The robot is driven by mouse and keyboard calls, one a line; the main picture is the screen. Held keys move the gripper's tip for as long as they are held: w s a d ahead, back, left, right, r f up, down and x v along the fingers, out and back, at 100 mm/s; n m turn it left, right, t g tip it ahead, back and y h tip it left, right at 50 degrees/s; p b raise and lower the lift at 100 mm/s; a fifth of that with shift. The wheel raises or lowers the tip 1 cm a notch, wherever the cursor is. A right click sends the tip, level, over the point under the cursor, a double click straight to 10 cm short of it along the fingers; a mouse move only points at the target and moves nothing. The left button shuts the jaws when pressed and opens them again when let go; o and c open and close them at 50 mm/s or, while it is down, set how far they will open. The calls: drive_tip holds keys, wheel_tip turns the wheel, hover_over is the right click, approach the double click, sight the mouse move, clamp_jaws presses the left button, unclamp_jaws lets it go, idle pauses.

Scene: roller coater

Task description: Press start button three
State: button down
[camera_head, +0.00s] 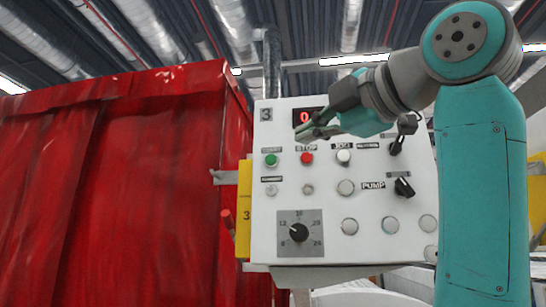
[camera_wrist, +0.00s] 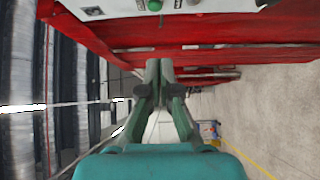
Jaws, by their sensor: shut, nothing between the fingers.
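The white control panel (camera_head: 262,215) is marked with a 3 at its upper left. Its green start button (camera_head: 271,160) sits at the left end of the upper button row, beside the red stop button (camera_head: 307,158). The green button also shows at the top edge of the wrist view (camera_wrist: 155,5). My gripper (camera_head: 304,132) is shut and empty. It reaches in from the right, and in the picture its tips are above the stop button and to the right of the green button. Its fingers point up in the wrist view (camera_wrist: 159,64). I cannot tell its distance from the panel.
A red curtained enclosure (camera_head: 130,190) fills the left side. A yellow plate marked 3 (camera_head: 243,215) is at the panel's left edge. A dial (camera_head: 299,232), a pump switch (camera_head: 404,187) and several other buttons are on the panel. Open floor (camera_wrist: 265,110) shows at right in the wrist view.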

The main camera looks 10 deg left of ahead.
drive_tip(key=shift+s+r, duration=0.3)
drive_tip(key=shift+r, duration=0.05)
drive_tip(key=shift+w+a, duration=0.1)
approach(265, 159)
drive_tip(key=x, duration=0.5)
drive_tip(key=shift+s+a+f, duration=0.1)
drive_tip(key=shift+s+a, duration=0.1)
drive_tip(key=shift+a, duration=0.1)
drive_tip(key=shift+w+a, duration=0.1)
drive_tip(key=shift+w, duration=0.55)
